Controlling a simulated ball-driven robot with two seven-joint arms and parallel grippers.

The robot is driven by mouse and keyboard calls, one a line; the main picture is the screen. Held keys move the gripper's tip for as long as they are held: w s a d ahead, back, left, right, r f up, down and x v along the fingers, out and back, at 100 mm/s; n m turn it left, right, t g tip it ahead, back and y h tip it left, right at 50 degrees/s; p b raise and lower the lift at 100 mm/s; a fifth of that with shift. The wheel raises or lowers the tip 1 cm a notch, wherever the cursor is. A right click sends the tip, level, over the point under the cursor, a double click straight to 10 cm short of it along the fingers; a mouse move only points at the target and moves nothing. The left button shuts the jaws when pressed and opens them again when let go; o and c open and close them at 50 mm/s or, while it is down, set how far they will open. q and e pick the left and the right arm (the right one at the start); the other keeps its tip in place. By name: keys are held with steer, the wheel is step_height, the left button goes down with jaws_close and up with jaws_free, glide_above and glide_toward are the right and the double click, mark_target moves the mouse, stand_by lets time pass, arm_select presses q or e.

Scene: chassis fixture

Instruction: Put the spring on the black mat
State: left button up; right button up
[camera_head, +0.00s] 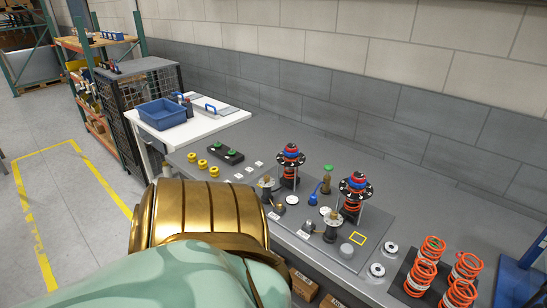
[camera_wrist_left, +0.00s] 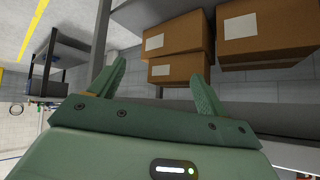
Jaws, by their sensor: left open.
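Several orange coil springs (camera_head: 433,247) stand upright on a dark mat (camera_head: 397,287) at the right end of the grey bench. Two more orange springs sit in the fixtures, one in the near fixture (camera_head: 352,203) and one in the far fixture (camera_head: 290,173), under red and blue tops. My left gripper (camera_wrist_left: 158,85) is open and empty in the left wrist view, its two green fingers apart, facing cardboard boxes. In the head view my left arm fills the lower left, and its gripper cannot be made out. My right gripper is not in view.
Cardboard boxes (camera_wrist_left: 255,35) lie on a shelf in the wrist view. The grey bench (camera_head: 330,145) runs along the wall. Yellow rings (camera_head: 202,164), a button box (camera_head: 228,154) and a white table with a blue bin (camera_head: 163,113) are to the left. A blue stand (camera_head: 520,278) is far right.

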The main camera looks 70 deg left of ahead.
arm_select(q)
steer(key=s+d+f+g, duration=0.1)
steer(key=s+f+g, duration=0.1)
steer(key=s+f, duration=0.3)
steer(key=s+d+f+g, duration=0.1)
steer(key=s+f+g, duration=0.2)
steer(key=s, duration=1.1)
steer(key=s+d+f+m+g+y, duration=0.1)
steer(key=s+f+g, duration=0.2)
steer(key=s+f, duration=0.5)
steer(key=shift+s, duration=1.1)
steer(key=shift+f, duration=0.1)
steer(key=f+b, duration=0.4)
steer(key=shift+s, duration=0.25)
